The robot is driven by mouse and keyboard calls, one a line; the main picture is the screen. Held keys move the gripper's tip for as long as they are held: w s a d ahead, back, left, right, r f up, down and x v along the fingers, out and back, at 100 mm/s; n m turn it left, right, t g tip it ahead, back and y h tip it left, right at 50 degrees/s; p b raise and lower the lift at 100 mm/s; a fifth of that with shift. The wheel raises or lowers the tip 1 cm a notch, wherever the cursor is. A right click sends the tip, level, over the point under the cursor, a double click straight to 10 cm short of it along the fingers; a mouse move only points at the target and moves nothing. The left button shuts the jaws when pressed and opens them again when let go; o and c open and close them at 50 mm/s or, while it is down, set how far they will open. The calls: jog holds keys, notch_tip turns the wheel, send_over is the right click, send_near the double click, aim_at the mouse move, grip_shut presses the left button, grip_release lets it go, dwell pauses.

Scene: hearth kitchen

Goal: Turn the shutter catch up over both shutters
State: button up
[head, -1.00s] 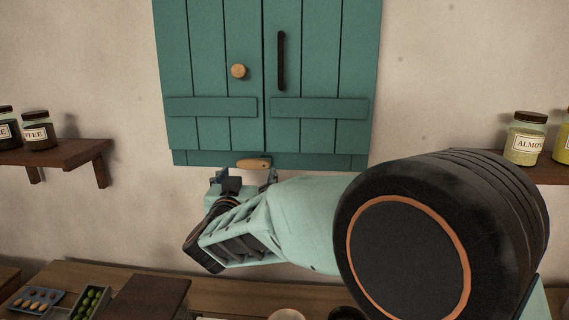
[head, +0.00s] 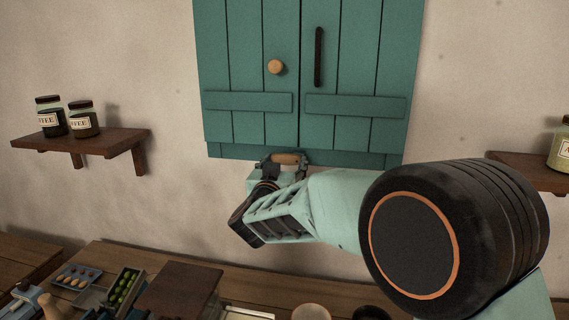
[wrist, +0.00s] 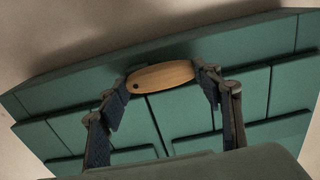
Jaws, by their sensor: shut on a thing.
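The pair of green plank shutters (head: 250,60) is closed on the wall, with a round wooden knob (head: 276,67) on the left one and a dark upright handle (head: 319,57) on the right one. The shutter catch (head: 287,158) is a small wooden oval lying roughly level at the shutters' bottom edge, below the seam. My gripper (head: 283,162) has come up from below and is shut on the catch, one finger at each end. In the wrist view the catch (wrist: 160,75) shows between the two fingers, with a dark pivot dot near its left end.
A wall shelf (head: 100,140) with two coffee jars (head: 84,119) is on the left, and another shelf (head: 535,170) with a jar is on the right. Below, the wooden counter holds a tray (head: 78,277), a box of green items (head: 124,287) and a dark board (head: 180,290).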

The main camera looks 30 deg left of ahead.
jog(key=c, duration=0.7)
jog(key=shift+o, duration=0.2)
jog(key=shift+m+b, duration=0.4)
jog(key=shift+b, duration=0.05)
jog(key=m+b, duration=0.2)
jog(key=shift+d+r+m+b, duration=0.1)
jog(key=shift+r+m+b, duration=0.15)
jog(key=shift+m+b, duration=0.15)
jog(key=m+b, duration=0.2)
jog(key=m, duration=0.1)
jog(key=r+m+b, duration=0.1)
jog(key=shift+w+d+m+b, duration=0.15)
jog(key=shift+d+m+b, duration=0.15)
jog(key=m+b, duration=0.2)
jog(key=m, duration=0.1)
jog(key=d+r+m+b, duration=0.1)
jog(key=m+b, duration=0.1)
jog(key=m, duration=0.1)
jog(key=d+m+b, duration=0.1)
jog(key=m+b, duration=0.1)
jog(key=m, duration=0.1)
jog(key=shift+w+r+m+b, duration=0.2)
jog(key=shift+w+m+b, duration=0.1)
jog(key=shift+m+b, duration=0.1)
